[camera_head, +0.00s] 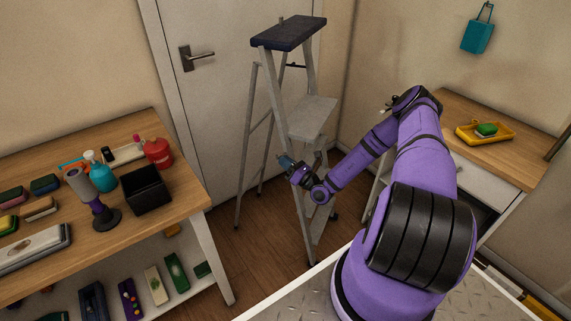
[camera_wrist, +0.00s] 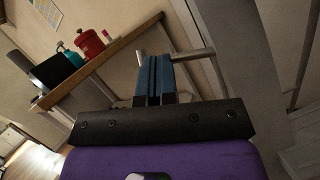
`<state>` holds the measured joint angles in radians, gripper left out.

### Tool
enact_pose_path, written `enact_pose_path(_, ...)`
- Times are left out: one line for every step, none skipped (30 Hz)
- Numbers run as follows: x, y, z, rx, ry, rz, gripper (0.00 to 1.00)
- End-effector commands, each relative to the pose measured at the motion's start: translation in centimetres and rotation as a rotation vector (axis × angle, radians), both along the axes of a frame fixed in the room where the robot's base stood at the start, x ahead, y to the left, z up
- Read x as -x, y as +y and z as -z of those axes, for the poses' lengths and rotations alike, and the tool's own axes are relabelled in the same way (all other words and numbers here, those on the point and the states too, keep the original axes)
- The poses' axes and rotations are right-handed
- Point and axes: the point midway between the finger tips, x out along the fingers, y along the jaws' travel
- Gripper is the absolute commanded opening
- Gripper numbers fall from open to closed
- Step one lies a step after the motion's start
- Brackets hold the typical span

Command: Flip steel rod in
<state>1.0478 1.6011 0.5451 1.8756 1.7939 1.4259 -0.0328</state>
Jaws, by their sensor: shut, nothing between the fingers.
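A grey stepladder (camera_head: 312,115) with a dark blue top stands open in front of the door. My gripper (camera_head: 283,160) is at the ladder's side, about level with its lower step. In the wrist view the two blue fingers (camera_wrist: 154,72) are pressed together, with nothing between them. A short steel rod (camera_wrist: 192,55) shows just right of the fingertips, close to them; I cannot tell whether they touch. It runs up to a grey ladder leg. Another bit of metal (camera_wrist: 138,58) shows left of the fingers. The rod is too small to make out in the head view.
A wooden bench (camera_head: 188,193) with a red container (camera_head: 158,152), a blue bottle (camera_head: 101,172) and a black box (camera_head: 149,190) stands at left. A cabinet with a yellow tray (camera_head: 485,138) stands at right. Wooden floor lies between bench and ladder.

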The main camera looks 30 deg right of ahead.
Motion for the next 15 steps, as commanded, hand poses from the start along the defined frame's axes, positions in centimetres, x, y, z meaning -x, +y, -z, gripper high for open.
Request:
enact_pose_path(0.0, 0.0, -0.3, -0.029, 0.017, 0.009, 0.00)
enact_pose_path(-0.1, 0.0, -0.4, -0.049, 0.028, 0.013, 0.00)
enact_pose_path(-0.1, 0.0, -0.6, -0.079, 0.048, 0.020, 0.00)
enact_pose_path(-0.2, 0.0, -0.8, -0.102, 0.062, 0.027, 0.00)
enact_pose_path(-0.2, -0.1, -1.0, -0.126, 0.077, 0.035, 0.00)
enact_pose_path(-0.3, -0.1, -1.2, -0.158, 0.096, 0.042, 0.00)
enact_pose_path(-0.4, -0.1, -1.4, -0.182, 0.112, 0.048, 0.00)
enact_pose_path(-0.4, -0.1, -1.5, -0.205, 0.127, 0.054, 0.00)
enact_pose_path(-0.5, -0.2, -1.7, -0.235, 0.145, 0.062, 0.00)
enact_pose_path(-0.6, -0.2, -1.9, -0.261, 0.160, 0.068, 0.00)
enact_pose_path(-0.7, -0.2, -2.1, -0.284, 0.174, 0.075, 0.00)
enact_pose_path(-0.8, -0.3, -2.2, -0.315, 0.195, 0.082, 0.00)
enact_pose_path(-0.8, -0.4, -2.4, -0.338, 0.210, 0.090, 0.00)
enact_pose_path(-0.9, -0.4, -2.5, -0.363, 0.225, 0.096, 0.00)
enact_pose_path(-1.0, -0.5, -2.7, -0.393, 0.243, 0.104, 0.00)
